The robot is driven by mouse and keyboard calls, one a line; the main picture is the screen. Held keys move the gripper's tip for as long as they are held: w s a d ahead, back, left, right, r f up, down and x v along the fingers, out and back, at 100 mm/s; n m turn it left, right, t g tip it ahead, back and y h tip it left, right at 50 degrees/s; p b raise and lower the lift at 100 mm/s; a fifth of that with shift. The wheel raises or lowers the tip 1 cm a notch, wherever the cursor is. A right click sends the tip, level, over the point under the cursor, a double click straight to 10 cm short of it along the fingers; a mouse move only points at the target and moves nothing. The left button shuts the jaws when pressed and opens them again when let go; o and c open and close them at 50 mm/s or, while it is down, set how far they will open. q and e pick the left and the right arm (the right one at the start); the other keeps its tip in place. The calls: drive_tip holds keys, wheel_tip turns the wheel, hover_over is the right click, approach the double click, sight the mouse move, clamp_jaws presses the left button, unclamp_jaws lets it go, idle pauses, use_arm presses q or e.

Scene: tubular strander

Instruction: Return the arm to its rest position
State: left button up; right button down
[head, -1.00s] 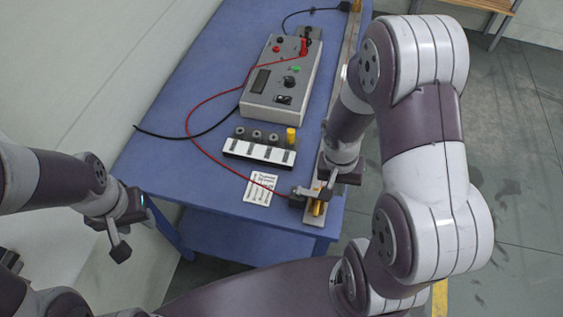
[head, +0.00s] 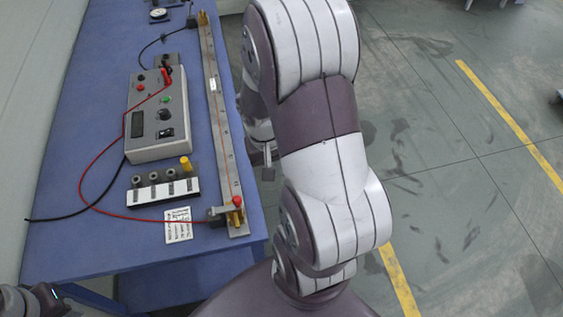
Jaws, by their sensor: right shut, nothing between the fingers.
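My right arm (head: 325,140) fills the middle of the head view. My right gripper (head: 268,172) shows only in part behind that arm, just right of the blue table's edge. It is shut and empty, apart from the table things. My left gripper (head: 45,297) is cut off at the lower left corner, with its fingers out of the frame.
The blue table (head: 85,130) holds a grey meter box (head: 155,125) with red and black leads. A block with grey knobs and a yellow one (head: 163,188) and a paper label (head: 178,225) lie nearer. Open floor with yellow lines (head: 510,120) lies right.

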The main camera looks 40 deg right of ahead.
drive_tip(key=shift+s+d+r, duration=0.45)
drive_tip(key=shift+s+r, duration=0.05)
drive_tip(key=shift+s, duration=0.05)
drive_tip(key=shift+w, duration=0.1)
drive_tip(key=w+a+n+t+b, duration=0.1)
drive_tip(key=a+n, duration=0.2)
drive_tip(key=a, duration=0.4)
drive_tip(key=w+a+n+t+y+b, duration=0.1)
drive_tip(key=a+n, duration=0.2)
drive_tip(key=a, duration=0.5)
drive_tip(key=shift+w+r, duration=0.35)
drive_tip(key=shift+d, duration=0.15)
